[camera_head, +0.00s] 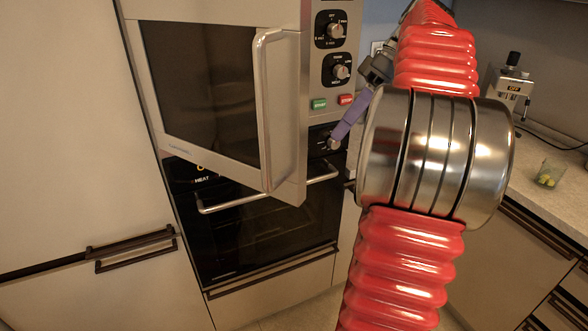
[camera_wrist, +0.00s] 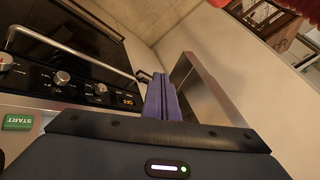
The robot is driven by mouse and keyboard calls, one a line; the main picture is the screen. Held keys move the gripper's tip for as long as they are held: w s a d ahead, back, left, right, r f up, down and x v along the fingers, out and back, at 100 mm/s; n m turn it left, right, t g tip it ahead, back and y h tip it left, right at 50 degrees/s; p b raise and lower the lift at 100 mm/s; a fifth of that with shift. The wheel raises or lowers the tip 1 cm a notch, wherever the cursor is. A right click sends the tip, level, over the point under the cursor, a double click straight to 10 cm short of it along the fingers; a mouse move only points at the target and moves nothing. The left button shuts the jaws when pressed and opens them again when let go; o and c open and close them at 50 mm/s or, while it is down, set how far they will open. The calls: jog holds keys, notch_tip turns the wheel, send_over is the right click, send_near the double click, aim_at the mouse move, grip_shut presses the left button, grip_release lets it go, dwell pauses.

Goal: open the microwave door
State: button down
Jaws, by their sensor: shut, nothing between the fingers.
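The microwave (camera_head: 318,60) is set in a tall cabinet, and its door (camera_head: 200,80) stands ajar, its handle side swung out from the body. A long metal handle (camera_head: 268,110) runs down the door's right side. My gripper (camera_head: 340,132) has purple fingers and is to the right of the door's free edge, by the controls below the microwave's buttons. In the wrist view the fingers (camera_wrist: 162,97) are closed together and empty, with a metal-edged panel (camera_wrist: 215,85), seemingly the door, close on their right. Whether they touch it, I cannot tell.
Below is an oven with a bar handle (camera_head: 270,188). The green START button (camera_head: 319,104) and red button (camera_head: 346,99) are beside the door. A counter (camera_head: 545,195) on the right holds a coffee machine (camera_head: 510,88) and a glass (camera_head: 549,173). Floor shows below.

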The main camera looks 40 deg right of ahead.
aim_at(303, 174)
jog(key=shift+w+a+f, duration=0.1)
jog(key=shift+w+a, duration=0.15)
jog(key=shift+w+a+f, duration=0.2)
jog(key=shift+a+f, duration=1.1)
jog(key=shift+a, duration=0.25)
jog(key=shift+w+a+f, duration=0.15)
jog(key=shift+a+f, duration=1.15)
jog(key=shift+a, duration=0.25)
jog(key=shift+w+a+f, duration=0.2)
jog(key=shift+a+f, duration=1.1)
jog(key=shift+a, duration=0.25)
jog(key=shift+a, duration=0.1)
